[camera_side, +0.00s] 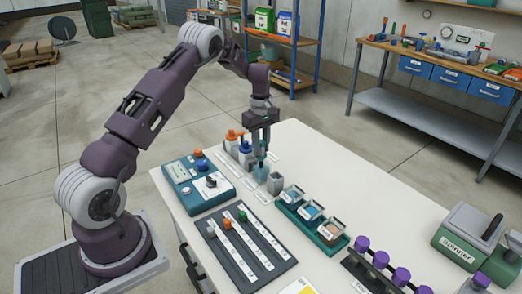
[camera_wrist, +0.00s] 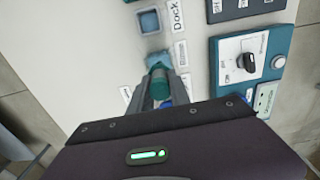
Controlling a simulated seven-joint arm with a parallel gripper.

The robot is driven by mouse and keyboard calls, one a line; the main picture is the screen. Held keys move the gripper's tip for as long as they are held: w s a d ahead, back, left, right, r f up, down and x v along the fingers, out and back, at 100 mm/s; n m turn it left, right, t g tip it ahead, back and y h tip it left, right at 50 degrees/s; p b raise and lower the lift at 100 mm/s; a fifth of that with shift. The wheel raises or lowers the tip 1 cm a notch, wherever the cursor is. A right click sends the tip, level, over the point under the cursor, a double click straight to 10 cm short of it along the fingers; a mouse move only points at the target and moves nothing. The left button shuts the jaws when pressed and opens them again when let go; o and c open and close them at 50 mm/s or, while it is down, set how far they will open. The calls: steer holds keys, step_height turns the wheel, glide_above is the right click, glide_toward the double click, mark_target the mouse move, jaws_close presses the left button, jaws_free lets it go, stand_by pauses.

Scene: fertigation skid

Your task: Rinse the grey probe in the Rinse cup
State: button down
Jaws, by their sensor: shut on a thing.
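My gripper (camera_side: 262,155) points straight down over the white table and is shut on a probe. In the wrist view the probe (camera_wrist: 159,76) shows as a teal-green rounded body between the grey fingers; I cannot make out any grey on it. A light-blue cup (camera_wrist: 157,59) is right beneath the probe; it also shows under the fingers in the side view (camera_side: 261,174). The probe's lower end is hidden, so I cannot tell whether it is inside the cup. A second square cup (camera_side: 275,183) stands beside it.
Orange-topped (camera_side: 233,135) and blue-topped (camera_side: 245,146) items stand in grey holders just left of my gripper. A teal control box (camera_side: 196,182) with a black knob is further left. A green tray (camera_side: 311,216) of containers and purple-capped tubes (camera_side: 381,260) stand to the right.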

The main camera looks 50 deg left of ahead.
steer(key=shift+r, duration=3.35)
